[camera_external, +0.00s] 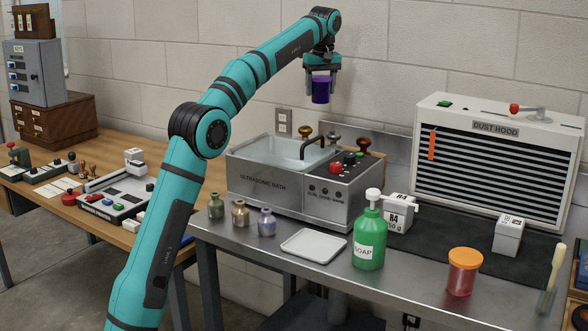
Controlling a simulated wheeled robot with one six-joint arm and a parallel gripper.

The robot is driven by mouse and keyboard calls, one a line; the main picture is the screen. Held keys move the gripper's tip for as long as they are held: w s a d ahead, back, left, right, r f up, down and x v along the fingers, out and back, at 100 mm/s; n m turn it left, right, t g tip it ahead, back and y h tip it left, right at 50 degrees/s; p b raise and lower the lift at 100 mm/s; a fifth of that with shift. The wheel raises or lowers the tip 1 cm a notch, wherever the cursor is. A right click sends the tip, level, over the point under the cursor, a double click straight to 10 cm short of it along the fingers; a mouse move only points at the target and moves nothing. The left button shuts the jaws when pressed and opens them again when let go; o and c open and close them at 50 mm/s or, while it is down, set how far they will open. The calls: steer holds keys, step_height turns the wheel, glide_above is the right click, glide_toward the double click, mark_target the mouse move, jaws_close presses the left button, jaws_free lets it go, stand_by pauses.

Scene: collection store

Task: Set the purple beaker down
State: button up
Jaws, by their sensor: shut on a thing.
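The purple beaker (321,90) is a small, dark purple cup. It hangs upright in the air in the upper middle of the external view. My gripper (321,77) points down and is shut on the beaker near its top, so its rim is partly hidden by the fingers. The beaker is well above the ultrasonic bath (270,178) and appears clear of everything below it.
The metal bench holds several small bottles (239,213), a white tray (314,246), a green soap bottle (369,238), an orange-lidded jar (464,272) and white blocks (508,236). A dust hood (490,160) stands at the back right. Bare metal (405,285) shows at the front.

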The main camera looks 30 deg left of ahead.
steer(key=w+a+f+n, duration=0.1)
steer(key=a+f, duration=0.3)
steer(key=a, duration=0.7)
steer(key=w+a+f+n, duration=0.15)
steer(key=a+f, duration=0.25)
steer(key=a, duration=0.7)
steer(key=w+a+f+n, duration=0.15)
steer(key=a+f, duration=0.35)
steer(key=a, duration=0.6)
steer(key=s+a+f+n, duration=0.1)
steer(key=s+a+f, duration=0.2)
steer(key=a, duration=0.6)
steer(key=s+a+f+n, duration=0.15)
steer(key=a+f, duration=0.25)
steer(key=a, duration=0.4)
steer(key=s+a+f+n, duration=0.1)
steer(key=s+a+f, duration=0.2)
steer(key=a, duration=0.6)
steer(key=shift+g, duration=0.4)
steer(key=shift+s+a+f, duration=0.1)
steer(key=shift+f, duration=2.5)
steer(key=shift+s+a+f, duration=0.1)
steer(key=shift+f, duration=2.45)
steer(key=shift+f, duration=0.1)
steer(key=o, duration=1)
